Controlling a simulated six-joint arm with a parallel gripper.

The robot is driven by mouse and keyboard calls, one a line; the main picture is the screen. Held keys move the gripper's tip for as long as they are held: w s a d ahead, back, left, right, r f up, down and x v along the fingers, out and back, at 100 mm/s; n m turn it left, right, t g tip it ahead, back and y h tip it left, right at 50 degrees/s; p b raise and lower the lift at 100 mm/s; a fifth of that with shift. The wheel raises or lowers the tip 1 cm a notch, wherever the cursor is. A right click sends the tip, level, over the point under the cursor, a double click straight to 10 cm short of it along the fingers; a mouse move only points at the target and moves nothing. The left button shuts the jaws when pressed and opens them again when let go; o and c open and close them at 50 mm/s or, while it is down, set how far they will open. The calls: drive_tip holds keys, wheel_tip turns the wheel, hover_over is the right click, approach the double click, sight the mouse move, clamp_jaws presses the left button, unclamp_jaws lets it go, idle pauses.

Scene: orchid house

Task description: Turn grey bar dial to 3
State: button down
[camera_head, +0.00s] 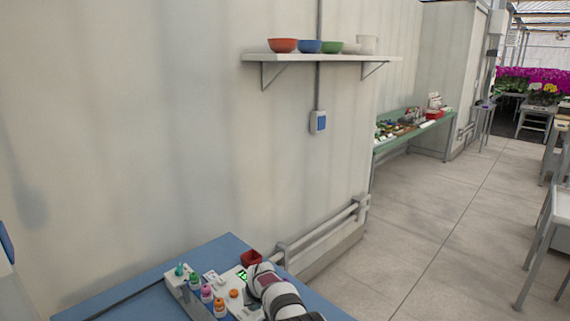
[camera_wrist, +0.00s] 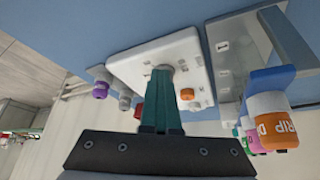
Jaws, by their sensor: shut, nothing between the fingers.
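A white panel (camera_wrist: 130,68) fills the middle of the wrist view, with small knobs and buttons along its near edge.
A grey rack (camera_wrist: 228,52) with several coloured bottles stands beside the panel. An orange-labelled bottle (camera_wrist: 270,120) is nearest in the wrist view. A wall shelf (camera_head: 320,58) holds bowls above.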

drive_tip(key=shift+s+a, duration=0.1)
drive_tip(key=shift+a, duration=0.15)
drive_tip(key=shift+a, duration=0.35)
drive_tip(key=shift+a, duration=0.25)
drive_tip(key=shift+s, duration=0.15)
drive_tip(key=shift+s+r, duration=0.1)
drive_tip(key=shift+s, duration=0.2)
wheel_tip(320, 180, up, 6)
drive_tip(key=shift+f, duration=0.1)
